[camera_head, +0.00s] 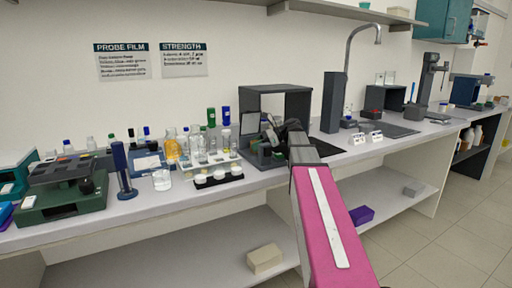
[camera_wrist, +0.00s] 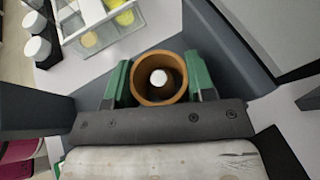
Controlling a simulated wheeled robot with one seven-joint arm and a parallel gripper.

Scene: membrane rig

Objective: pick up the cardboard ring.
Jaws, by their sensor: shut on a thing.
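The cardboard ring (camera_wrist: 150,97) is a short orange-brown tube, seen from above in the wrist view. My gripper (camera_wrist: 159,72) is shut on it, with one green finger pressed against its left side and the other against its right side. A small white round thing (camera_wrist: 159,77) shows through the ring's opening; I cannot tell what it belongs to. In the head view my gripper (camera_head: 271,137) is at the dark box-shaped stand on the bench. The ring cannot be made out there.
The dark open stand (camera_head: 284,91) rises close around my gripper. A clear rack (camera_wrist: 98,22) with yellow-topped items and several white-capped jars (camera_wrist: 37,48) stand to the left. Glass bottles (camera_head: 172,146) and a blue cylinder (camera_head: 121,165) stand farther left. Bare bench (camera_head: 139,206) lies in front.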

